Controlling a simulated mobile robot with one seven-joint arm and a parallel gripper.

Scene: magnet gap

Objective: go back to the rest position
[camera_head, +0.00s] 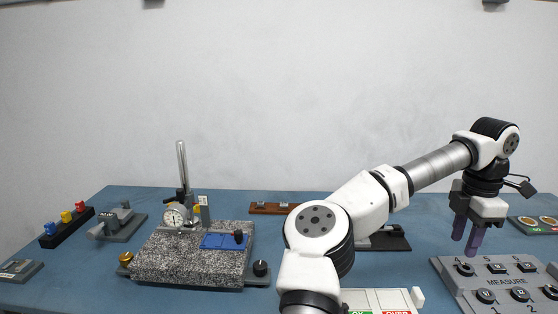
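My gripper (464,246) hangs at the right, fingers pointing down. Its two purple fingers stand apart with a gap between them, and I see nothing held. The fingertips are above the left rear part of the grey MEASURE tray (446,272), near the station marked 4. My white and grey arm reaches across the front from the lower middle to the upper right and hides part of the table.
The granite plate (190,262) carries a dial gauge (174,217) on a stand and a blue plate (222,241). A white bin with OK and OVER labels (373,297) is at the front. A black rack (70,228) with coloured blocks is far left. The blue table (275,230) has clear patches.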

